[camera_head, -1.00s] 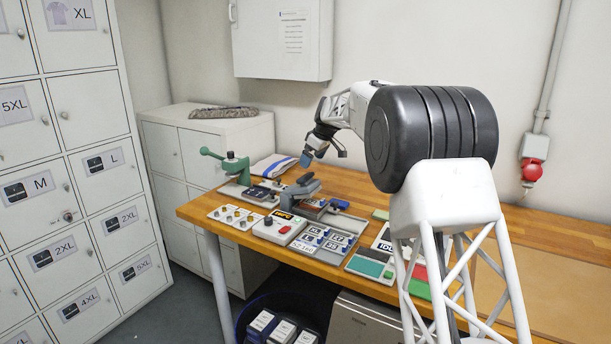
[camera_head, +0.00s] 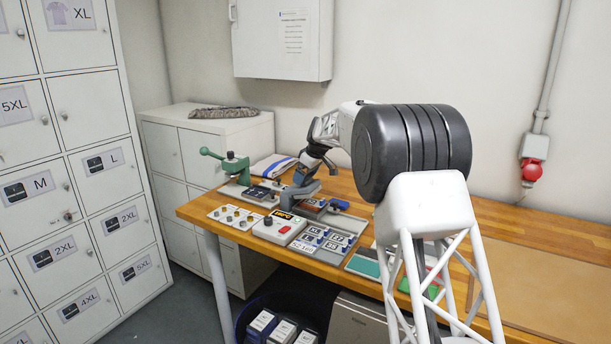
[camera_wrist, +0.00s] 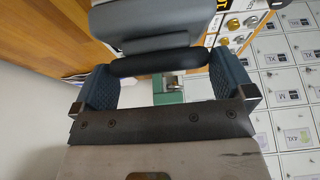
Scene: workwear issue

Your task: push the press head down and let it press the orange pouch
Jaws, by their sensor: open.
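The press (camera_head: 299,195) is a grey-blue device on the wooden bench, with its head raised at a tilt. My gripper (camera_head: 309,168) is at the upper end of this head. In the wrist view, a black bar (camera_wrist: 160,63) in front of the grey press head (camera_wrist: 150,22) spans the space between the two blue fingers of my open gripper (camera_wrist: 165,80). I cannot tell whether the fingers touch the bar. An orange piece that looks like the pouch (camera_head: 312,205) lies on the press, just right of the head. Its far part is hidden.
A green clamp device (camera_head: 236,168) with a side handle stands left of the press; its green also shows in the wrist view (camera_wrist: 168,88). A control box (camera_head: 279,227) with a red button and a grey tray (camera_head: 322,252) of labelled pieces sit in front.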

